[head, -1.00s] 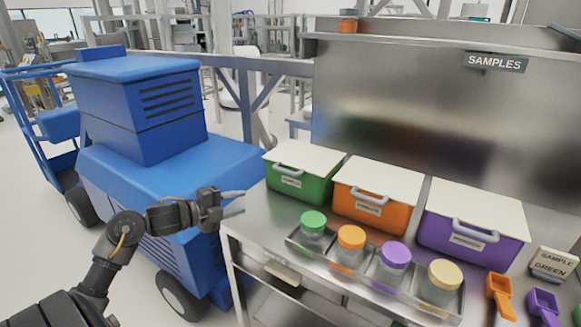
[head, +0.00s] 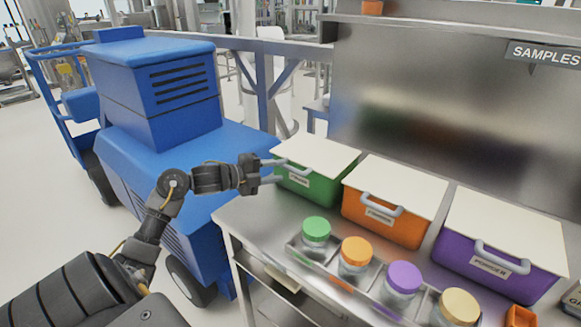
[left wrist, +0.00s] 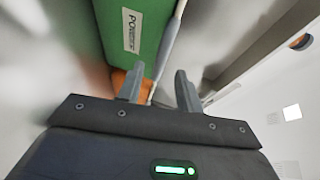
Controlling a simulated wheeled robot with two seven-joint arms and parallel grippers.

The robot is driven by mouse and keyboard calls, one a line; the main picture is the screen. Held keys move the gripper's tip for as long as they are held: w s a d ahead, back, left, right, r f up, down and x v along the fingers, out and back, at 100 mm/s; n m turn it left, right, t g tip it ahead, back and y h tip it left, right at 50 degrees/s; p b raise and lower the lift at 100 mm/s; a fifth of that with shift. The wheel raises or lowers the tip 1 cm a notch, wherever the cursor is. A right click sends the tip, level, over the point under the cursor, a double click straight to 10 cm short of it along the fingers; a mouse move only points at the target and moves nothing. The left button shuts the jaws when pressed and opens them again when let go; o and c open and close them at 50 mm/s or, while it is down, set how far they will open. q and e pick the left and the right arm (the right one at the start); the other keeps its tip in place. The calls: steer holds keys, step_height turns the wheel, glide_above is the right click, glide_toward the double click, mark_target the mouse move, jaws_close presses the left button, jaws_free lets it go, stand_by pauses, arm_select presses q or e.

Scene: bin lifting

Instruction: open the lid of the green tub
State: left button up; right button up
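The green tub (head: 322,187) stands on the steel bench with its white lid (head: 320,153) lying shut on top. A grey handle (head: 296,168) shows on its front near the lid's edge. My left gripper (head: 284,171) is at the tub's left front corner, its two fingers spread and pointing at the handle. In the left wrist view my left gripper (left wrist: 159,82) is open, with the green tub wall (left wrist: 125,35) and its label just ahead. A pale bar runs toward the gap between the fingers; I cannot tell whether they touch it. My right gripper is out of view.
An orange tub (head: 380,222) and a purple tub (head: 490,268) stand to the right. A rack in front holds jars with green (head: 316,229), orange, purple and tan lids. A blue machine (head: 155,90) stands left of the bench, behind my arm.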

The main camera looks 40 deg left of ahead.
mark_target(288, 169)
arm_select(q)
steer(key=shift+p+x, duration=0.4)
steer(key=shift+x, duration=2.3)
jaws_close()
